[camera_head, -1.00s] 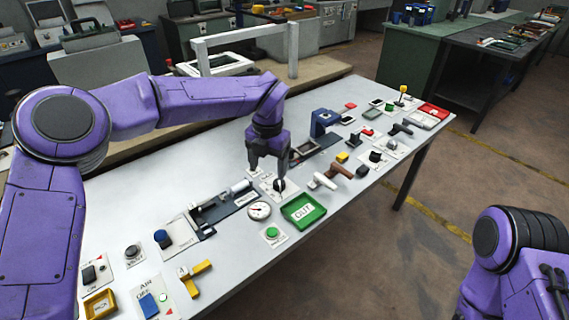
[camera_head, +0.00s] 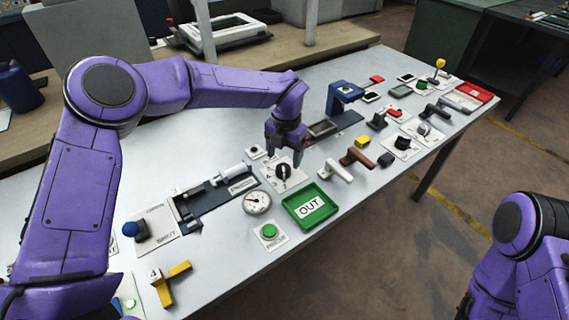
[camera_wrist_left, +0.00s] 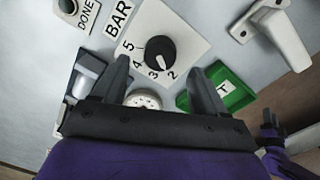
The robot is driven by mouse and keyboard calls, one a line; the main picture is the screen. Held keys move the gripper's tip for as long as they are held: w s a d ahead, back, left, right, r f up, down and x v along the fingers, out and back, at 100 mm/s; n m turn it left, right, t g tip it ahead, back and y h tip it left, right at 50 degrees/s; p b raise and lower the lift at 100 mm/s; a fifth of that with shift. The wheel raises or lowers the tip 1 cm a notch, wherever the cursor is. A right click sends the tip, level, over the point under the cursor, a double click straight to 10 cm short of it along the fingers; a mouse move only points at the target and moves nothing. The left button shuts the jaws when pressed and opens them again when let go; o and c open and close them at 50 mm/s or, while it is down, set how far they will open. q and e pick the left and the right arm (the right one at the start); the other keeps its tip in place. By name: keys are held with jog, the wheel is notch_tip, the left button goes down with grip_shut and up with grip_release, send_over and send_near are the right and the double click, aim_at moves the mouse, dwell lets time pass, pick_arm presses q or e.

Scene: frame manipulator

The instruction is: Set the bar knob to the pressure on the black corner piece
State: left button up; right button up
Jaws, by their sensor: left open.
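The black bar knob (camera_head: 283,172) sits on a white plate; the left wrist view shows this knob (camera_wrist_left: 161,52) with "BAR" and the numbers 5, 4, 3 and 2 around it.
A round gauge (camera_head: 257,202) and a green OUT tray (camera_head: 310,206) lie in front of the knob. A yellow piece marked 4 (camera_head: 171,281) is at near left. A dark slide fixture (camera_head: 208,200) is left.

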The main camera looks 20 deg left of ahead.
aim_at(284, 168)
pick_arm(q)
notch_tip(284, 168, down, 5)
jog(key=shift+r, duration=0.1)
jog(key=c, duration=1.1)
jog(key=shift+o, duration=0.2)
jog(key=shift+r+p, duration=0.1)
jog(key=shift+p, duration=0.3)
jog(key=m+p, duration=0.1)
jog(key=m, duration=0.2)
jog(key=shift+r, duration=0.1)
jog(key=shift+m+p, duration=1.25)
jog(key=shift+m, duration=1.15)
jog(key=shift+a, duration=0.1)
jog(key=o, duration=1.1)
jog(key=shift+c, duration=0.2)
